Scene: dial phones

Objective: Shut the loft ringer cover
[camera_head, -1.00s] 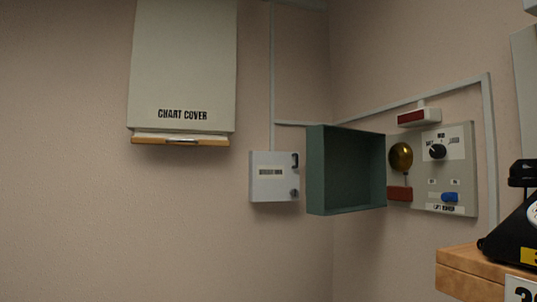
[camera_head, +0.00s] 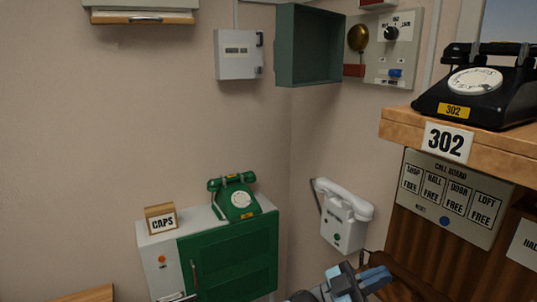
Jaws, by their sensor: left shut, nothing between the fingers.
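The dark green ringer cover (camera_head: 300,48) is a hollow box standing open in the room's corner, at the top of the head view. I see no label naming the loft on this ringer. My left gripper (camera_head: 360,277) is at the bottom edge, far below the cover, shut and empty. My right gripper is not in view.
A shelf (camera_head: 400,119) with a black phone 302 (camera_head: 475,85) juts out at right above a call board (camera_head: 447,203). A white wall phone (camera_head: 343,215) hangs below the corner. A green-doored cabinet (camera_head: 225,262) bears a green phone (camera_head: 234,197). A grey box (camera_head: 238,55) hangs left of the cover.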

